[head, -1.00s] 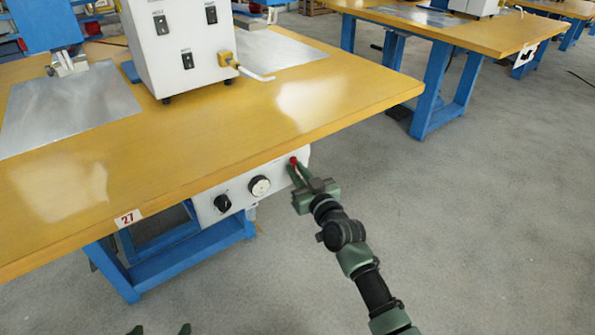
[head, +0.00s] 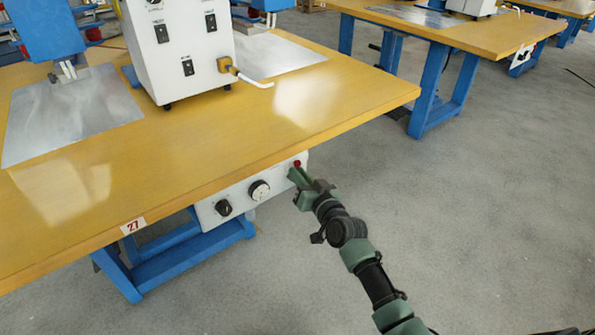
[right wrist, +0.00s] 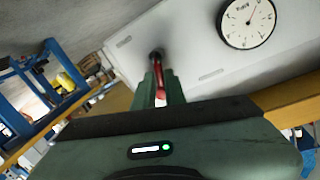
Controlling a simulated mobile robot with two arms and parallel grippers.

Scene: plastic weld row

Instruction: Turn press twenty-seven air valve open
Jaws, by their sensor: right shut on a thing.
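The air valve's red lever (head: 297,163) is at the right end of the white panel (head: 236,205) under the front edge of the table tagged 27 (head: 133,226). My right gripper (head: 295,174) is at the lever. In the right wrist view, the red lever (right wrist: 160,82) stands out from a dark fitting on the panel. The right gripper's green fingers (right wrist: 160,92) are shut on the lever, one on each side, hiding part of it. My left gripper is not in view.
A round gauge (head: 259,191) and a black knob (head: 224,208) sit left of the valve; the gauge (right wrist: 247,22) also shows in the wrist view. The yellow tabletop (head: 200,150) overhangs the panel. Open grey floor (head: 480,210) lies to the right.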

